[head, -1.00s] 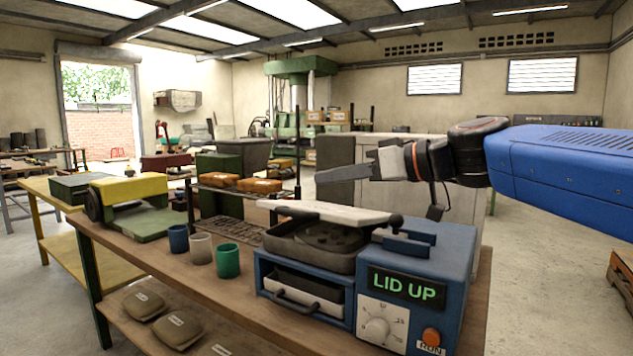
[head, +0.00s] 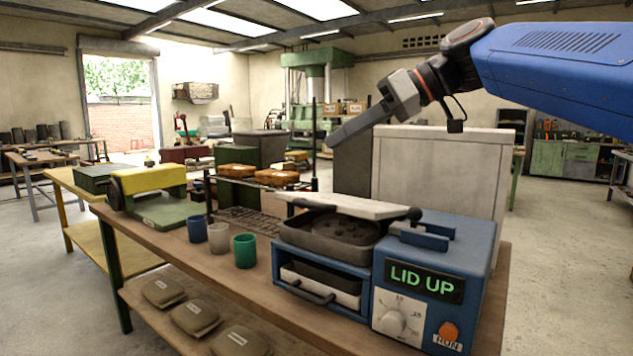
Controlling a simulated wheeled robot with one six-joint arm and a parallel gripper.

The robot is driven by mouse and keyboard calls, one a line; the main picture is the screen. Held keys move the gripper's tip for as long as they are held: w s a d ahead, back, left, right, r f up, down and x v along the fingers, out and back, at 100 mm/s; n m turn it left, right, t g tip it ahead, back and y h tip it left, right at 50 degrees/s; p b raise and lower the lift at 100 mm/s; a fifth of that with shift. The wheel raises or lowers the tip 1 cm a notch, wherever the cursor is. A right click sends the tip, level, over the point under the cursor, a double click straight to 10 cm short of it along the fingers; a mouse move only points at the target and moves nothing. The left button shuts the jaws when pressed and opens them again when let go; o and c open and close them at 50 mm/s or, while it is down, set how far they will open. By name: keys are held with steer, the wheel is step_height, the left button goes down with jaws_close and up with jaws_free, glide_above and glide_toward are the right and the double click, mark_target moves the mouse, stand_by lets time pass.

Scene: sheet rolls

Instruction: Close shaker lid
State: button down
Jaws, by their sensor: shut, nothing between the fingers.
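The shaker (head: 378,270) is a blue machine at the right end of the wooden bench, with a lit green "LID UP" display (head: 424,282), a dial (head: 397,318) and an orange RUN button (head: 448,331). Its pale lid (head: 352,204) is raised at a slight angle above a dark round tray (head: 345,230), with a dark knob at its right end. My gripper (head: 335,142) is shut and empty. It points down and left, above the lid and clear of it.
Blue, beige and green cups (head: 245,250) stand left of the shaker. A yellow and green roller machine (head: 150,196) is further left. Brown bags (head: 195,316) lie on the lower shelf. A tall grey cabinet (head: 442,180) stands behind the shaker.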

steer(key=w+a+r+g+h, duration=0.1)
steer(key=w+r+g+h, duration=0.2)
steer(key=w+h, duration=0.3)
steer(key=m+h, duration=0.1)
glide_above(310, 207)
steer(key=w, duration=0.2)
step_height(310, 207, down, 12)
steer(key=shift+d+f, duration=0.4)
steer(key=shift+f, duration=0.05)
steer(key=f, duration=0.2)
steer(key=s+f+t+h, duration=0.1)
steer(key=f, duration=0.1)
steer(key=a+f+t, duration=0.1)
steer(key=f, duration=0.1)
steer(key=shift+s+a+f+h, duration=0.1)
steer(key=shift+s+f+h, duration=0.2)
steer(key=shift+s+f+t, duration=0.1)
steer(key=shift+f+t, duration=0.2)
steer(key=shift+f, duration=0.4)
steer(key=shift+f, duration=0.1)
